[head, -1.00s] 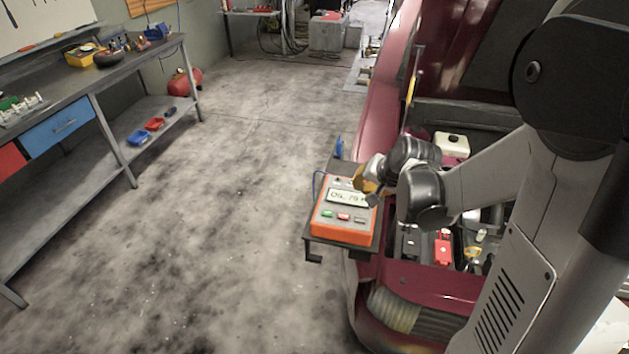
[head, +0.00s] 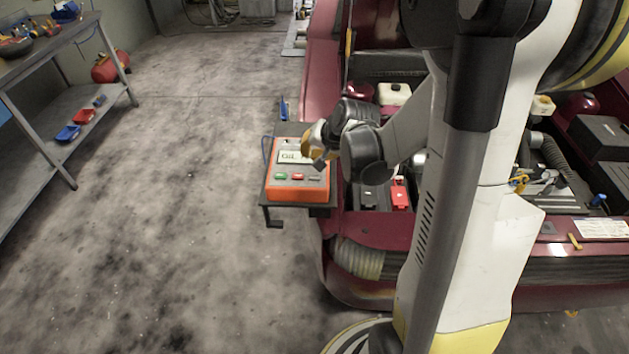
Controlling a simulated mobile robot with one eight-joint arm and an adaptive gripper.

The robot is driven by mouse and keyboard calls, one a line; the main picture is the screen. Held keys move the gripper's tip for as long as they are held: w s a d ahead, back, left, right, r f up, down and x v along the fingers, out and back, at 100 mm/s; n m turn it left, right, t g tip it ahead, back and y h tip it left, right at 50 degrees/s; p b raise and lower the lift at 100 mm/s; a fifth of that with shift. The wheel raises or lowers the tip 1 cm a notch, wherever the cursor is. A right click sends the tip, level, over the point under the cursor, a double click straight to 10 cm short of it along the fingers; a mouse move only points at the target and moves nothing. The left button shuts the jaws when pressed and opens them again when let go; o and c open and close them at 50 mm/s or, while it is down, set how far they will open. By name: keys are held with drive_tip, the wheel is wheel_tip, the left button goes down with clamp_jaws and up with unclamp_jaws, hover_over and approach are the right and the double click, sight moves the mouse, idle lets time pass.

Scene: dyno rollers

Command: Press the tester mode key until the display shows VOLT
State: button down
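The orange tester (head: 298,188) lies on a small dark shelf (head: 272,212) at the red car's front corner. Its pale display (head: 288,157) is partly covered by my gripper, and only a few characters that look like "OIL" show. Below the display are a green key (head: 281,176), a red key (head: 297,176) and a grey key (head: 314,177). My gripper (head: 317,160) is over the tester's upper right, its tip just above the grey key. I cannot tell whether it touches, or whether the fingers are open or shut.
The red car's open engine bay (head: 400,160) lies to the right, behind and under my arm. A workbench (head: 50,40) with bins stands at the left. The grey floor (head: 170,200) between bench and car is clear.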

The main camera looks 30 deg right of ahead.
sight(307, 171)
wheel_tip(307, 171, down, 5)
drive_tip(key=b, duration=0.3)
idle(1.3)
drive_tip(key=shift+f+b, duration=0.35)
drive_tip(key=shift+b, duration=0.3)
drive_tip(key=shift+f+b, duration=0.35)
idle(0.3)
drive_tip(key=shift+r, duration=0.15)
drive_tip(key=shift+r+p, duration=0.6)
drive_tip(key=shift+r, duration=0.1)
wheel_tip(307, 171, up, 5)
drive_tip(key=p, duration=0.4)
